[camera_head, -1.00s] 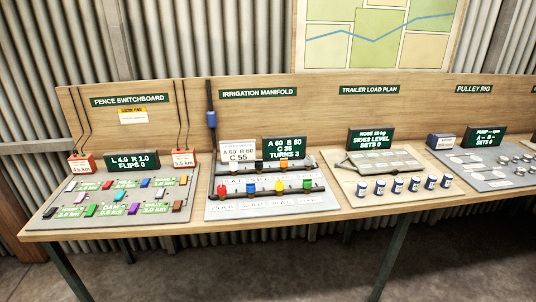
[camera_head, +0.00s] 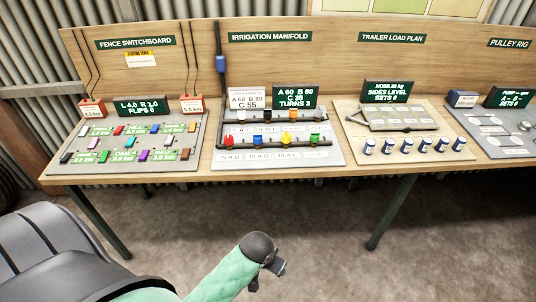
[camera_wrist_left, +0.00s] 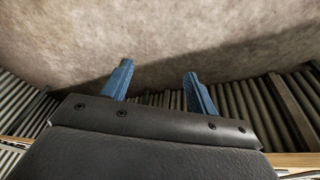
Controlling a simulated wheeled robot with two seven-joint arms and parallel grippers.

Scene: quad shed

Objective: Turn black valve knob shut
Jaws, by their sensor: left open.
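The black valve knob (camera_head: 266,116) is a small dark knob on the upper pipe of the irrigation manifold (camera_head: 335,157), left of an orange knob (camera_head: 293,115). Its exact turn angle is too small to tell. In the left wrist view my left gripper (camera_wrist_left: 158,85) is open and empty, its two blue fingers apart over bare floor. In the head view a green arm of mine with a dark joint rises at the bottom centre, in front of and below the bench, well away from the knob. The gripper fingers are not clear there. My right gripper is not in view.
A sign (camera_head: 294,98) reading "TURNS 3" stands behind. The fence switchboard (camera_head: 62,168) is to the left, the trailer board with cans (camera_head: 368,146) to the right.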

